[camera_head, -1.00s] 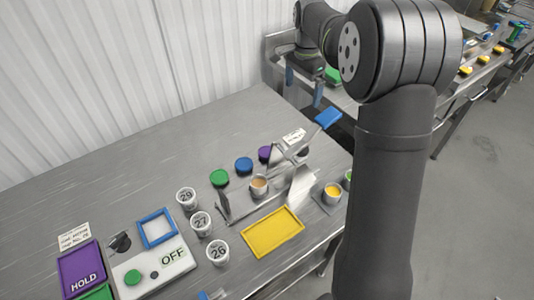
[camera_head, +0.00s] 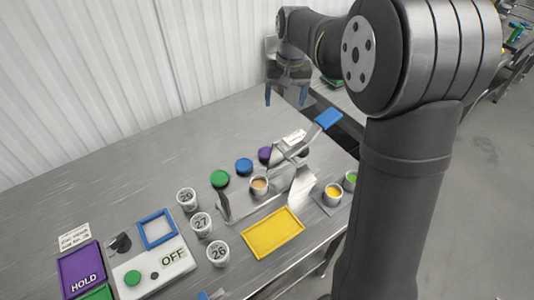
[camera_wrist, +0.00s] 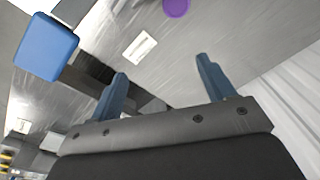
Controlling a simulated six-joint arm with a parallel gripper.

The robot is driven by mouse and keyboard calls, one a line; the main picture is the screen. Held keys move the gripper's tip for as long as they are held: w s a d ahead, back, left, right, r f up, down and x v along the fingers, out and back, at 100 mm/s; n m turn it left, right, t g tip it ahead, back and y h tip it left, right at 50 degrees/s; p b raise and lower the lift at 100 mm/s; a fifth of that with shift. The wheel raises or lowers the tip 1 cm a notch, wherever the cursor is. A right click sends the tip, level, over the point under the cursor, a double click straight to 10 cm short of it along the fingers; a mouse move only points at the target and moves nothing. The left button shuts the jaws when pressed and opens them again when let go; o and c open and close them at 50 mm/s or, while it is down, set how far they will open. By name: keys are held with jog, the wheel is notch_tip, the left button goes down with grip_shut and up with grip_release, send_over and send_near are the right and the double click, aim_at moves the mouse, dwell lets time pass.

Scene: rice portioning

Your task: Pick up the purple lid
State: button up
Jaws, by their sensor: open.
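The purple lid (camera_head: 265,154) is a small round disc lying on the steel table, at the right end of a short row with a blue lid (camera_head: 243,165) and a green lid (camera_head: 220,178). It also shows at the top edge of the wrist view (camera_wrist: 176,7), partly cut off. My gripper (camera_head: 286,98) is open and empty, above the far right part of the table, behind and slightly right of the purple lid. In the wrist view its two blue fingers (camera_wrist: 162,72) are spread apart, with the lid beyond them.
A white label (camera_head: 294,137) lies close to the purple lid. A corrugated wall (camera_head: 130,80) is behind.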

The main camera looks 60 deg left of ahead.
jog(key=s+d+n, duration=0.1)
jog(key=s+n, duration=0.3)
jog(key=n, duration=0.4)
send_over(267, 152)
jog(key=shift+y, duration=0.3)
jog(key=f, duration=1.2)
jog(key=shift+w+d+f, duration=0.1)
jog(key=shift+w, duration=0.3)
jog(key=f, duration=0.4)
jog(key=shift+s+d+f, duration=0.1)
jog(key=shift+s, duration=0.3)
jog(key=shift+f, duration=0.55)
jog(key=c, duration=1)
